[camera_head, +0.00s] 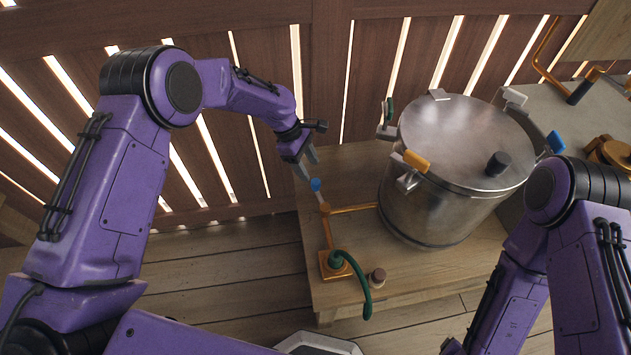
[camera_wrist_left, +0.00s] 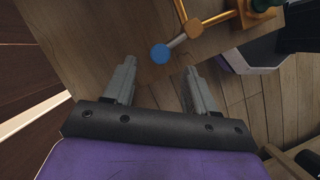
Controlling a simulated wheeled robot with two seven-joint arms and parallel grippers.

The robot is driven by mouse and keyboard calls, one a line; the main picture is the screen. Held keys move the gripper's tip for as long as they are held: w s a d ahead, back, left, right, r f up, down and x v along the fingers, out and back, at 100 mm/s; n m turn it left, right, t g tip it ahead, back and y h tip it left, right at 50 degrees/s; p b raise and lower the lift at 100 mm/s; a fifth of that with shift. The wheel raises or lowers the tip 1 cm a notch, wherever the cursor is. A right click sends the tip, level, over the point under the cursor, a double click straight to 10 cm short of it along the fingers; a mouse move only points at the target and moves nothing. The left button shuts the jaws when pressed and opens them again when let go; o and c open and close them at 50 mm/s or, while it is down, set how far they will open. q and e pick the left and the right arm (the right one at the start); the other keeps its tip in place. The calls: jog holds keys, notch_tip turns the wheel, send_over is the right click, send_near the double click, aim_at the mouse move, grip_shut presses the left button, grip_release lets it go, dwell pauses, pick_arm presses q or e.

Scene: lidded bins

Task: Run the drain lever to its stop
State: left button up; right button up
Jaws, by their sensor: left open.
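What appears to be the drain lever (camera_head: 316,186) has a blue end and a short grey stem. It sits on a brass pipe (camera_head: 327,232) beside the steel pot, on the wooden bench top. My left gripper (camera_head: 307,170) is open, just above and behind the blue end. In the left wrist view the blue end (camera_wrist_left: 160,53) lies between the lines of the two fingertips (camera_wrist_left: 158,68), slightly beyond them. No contact shows. My right arm enters at the lower right, and its gripper is out of view.
The large lidded steel pot (camera_head: 440,210) stands right of the lever, with orange and blue clamps at its rim. A slatted wooden wall (camera_head: 370,60) stands behind.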

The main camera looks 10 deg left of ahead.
aim_at(315, 181)
pick_arm(q)
jog(key=x, duration=0.7)
jog(key=shift+a, duration=0.1)
jog(key=shift+c, duration=0.3)
grip_shut()
jog(key=shift+s, duration=0.1)
